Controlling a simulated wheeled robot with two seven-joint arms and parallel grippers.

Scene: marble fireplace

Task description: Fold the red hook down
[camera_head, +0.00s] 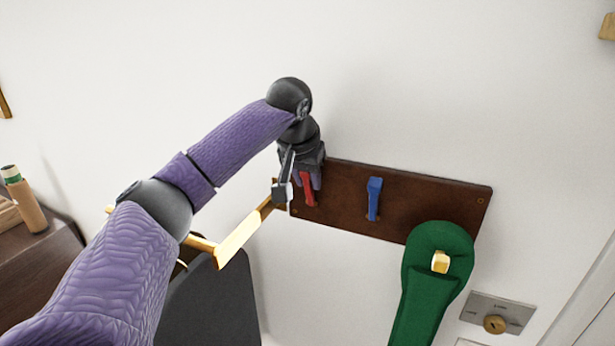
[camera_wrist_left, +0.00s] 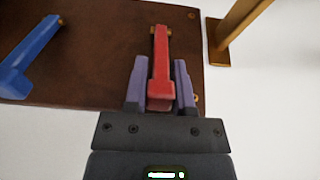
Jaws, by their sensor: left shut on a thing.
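The red hook (camera_head: 308,190) is on the left end of a dark brown wall board (camera_head: 340,190). In the left wrist view the red hook (camera_wrist_left: 160,60) lies lengthwise between the two purple fingers, its thick end nearest my palm. My left gripper (camera_head: 309,178) is at the hook and shut on it, with a finger on each side. The gripper (camera_wrist_left: 160,80) also shows in the wrist view. In the head view the gripper and wrist cover the hook's upper part. My right gripper is out of view.
A blue hook (camera_head: 374,198) is right of the red one on the board. A green item (camera_head: 425,285) with a gold peg hangs at the board's lower right. A gold bar (camera_head: 240,238) runs below my left wrist. A metal lock plate (camera_head: 497,312) is lower right.

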